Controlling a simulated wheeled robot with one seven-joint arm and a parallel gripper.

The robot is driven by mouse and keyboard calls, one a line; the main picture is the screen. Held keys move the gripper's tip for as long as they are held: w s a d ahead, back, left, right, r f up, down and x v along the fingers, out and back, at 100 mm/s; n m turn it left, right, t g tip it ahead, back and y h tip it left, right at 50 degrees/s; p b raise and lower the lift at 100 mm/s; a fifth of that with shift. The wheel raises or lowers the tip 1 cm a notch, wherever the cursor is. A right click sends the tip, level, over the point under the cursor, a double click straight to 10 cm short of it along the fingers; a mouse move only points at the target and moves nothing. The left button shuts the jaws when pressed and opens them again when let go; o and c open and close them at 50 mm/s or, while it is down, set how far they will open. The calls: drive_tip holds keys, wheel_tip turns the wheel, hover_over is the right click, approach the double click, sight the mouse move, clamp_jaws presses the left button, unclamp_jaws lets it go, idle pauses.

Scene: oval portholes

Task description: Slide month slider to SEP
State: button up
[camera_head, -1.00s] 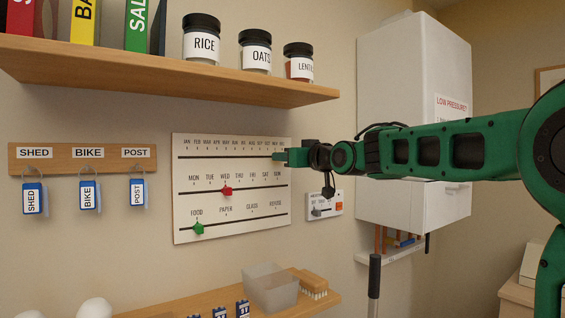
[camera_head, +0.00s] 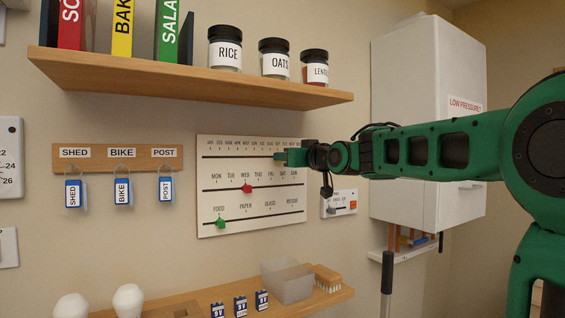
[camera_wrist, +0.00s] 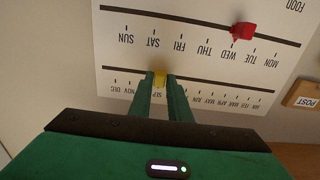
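The white slider board (camera_head: 215,178) hangs on the wall with three horizontal tracks. The top track has the month labels. In the wrist view, where the board appears upside down, the yellow month slider (camera_wrist: 160,79) sits between my fingertips, with the SEP label right beside it. My gripper (camera_wrist: 160,84) looks shut on this slider, one finger on each side. In the head view my gripper (camera_head: 281,156) is at the right part of the month track and hides the slider. The red day slider (camera_head: 247,189) is at WED. The green slider (camera_head: 221,223) is at FOOD.
A shelf with jars (camera_head: 225,50) is above the board. A key rack (camera_head: 118,157) hangs left. A lower shelf (camera_head: 190,300) holds a bin (camera_head: 287,282).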

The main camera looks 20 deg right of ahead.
drive_tip(key=shift+o, duration=1.3)
drive_tip(key=s+d, duration=0.1)
drive_tip(key=s, duration=0.9)
drive_tip(key=shift+s+d, duration=0.25)
drive_tip(key=shift+s, duration=0.05)
